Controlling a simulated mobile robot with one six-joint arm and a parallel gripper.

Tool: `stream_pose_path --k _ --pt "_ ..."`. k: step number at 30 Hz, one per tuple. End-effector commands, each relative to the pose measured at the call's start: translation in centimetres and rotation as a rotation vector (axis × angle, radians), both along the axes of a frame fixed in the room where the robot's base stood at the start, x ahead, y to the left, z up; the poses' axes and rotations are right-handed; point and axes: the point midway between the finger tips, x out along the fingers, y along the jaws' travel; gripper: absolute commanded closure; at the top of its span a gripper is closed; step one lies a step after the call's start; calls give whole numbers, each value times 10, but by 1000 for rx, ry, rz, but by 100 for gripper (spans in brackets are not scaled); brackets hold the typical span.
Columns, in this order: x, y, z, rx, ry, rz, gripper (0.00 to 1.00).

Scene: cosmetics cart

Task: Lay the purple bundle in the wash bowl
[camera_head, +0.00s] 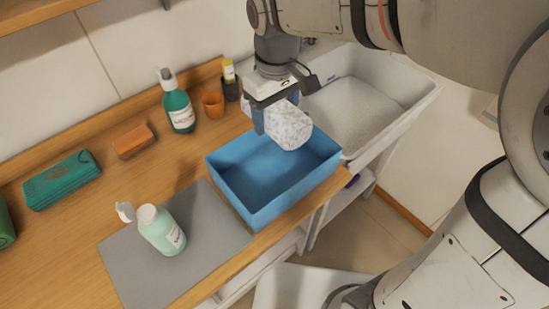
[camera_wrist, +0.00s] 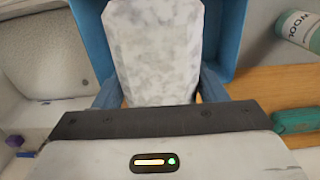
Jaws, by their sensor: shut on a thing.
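My gripper (camera_head: 275,122) is shut on a whitish, grey-mottled bundle (camera_head: 290,128) and holds it over the back of an open blue bin (camera_head: 262,208). The wrist view shows the bundle (camera_wrist: 155,50) between the two blue fingers, with the blue bin (camera_wrist: 232,35) behind it. The bundle looks white and grey, not purple. I cannot tell whether it touches the bin. The visible bin floor is bare. A white basin (camera_head: 419,101) stands to the right of the bin. A small purple patch (camera_head: 352,181) shows under the counter edge, mostly hidden.
A pale green bottle (camera_head: 162,232) stands on a grey mat (camera_head: 122,262), left of the bin. A teal pump bottle (camera_head: 179,108), an orange cup (camera_head: 213,105) and a dark holder (camera_head: 231,88) stand behind. An orange block (camera_head: 133,141) and a green case (camera_head: 62,180) lie farther left.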

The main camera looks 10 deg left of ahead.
Motion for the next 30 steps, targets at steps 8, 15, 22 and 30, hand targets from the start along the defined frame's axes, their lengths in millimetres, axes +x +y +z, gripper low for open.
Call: stream_pose_path --k 8,15,22,30 --pt "-1 2 1 1 -1 7 56" --pt "-2 2 -28 -3 4 8 56" --pt "-3 2 -90 -3 5 8 56" --pt "-2 3 -132 -1 1 8 56"
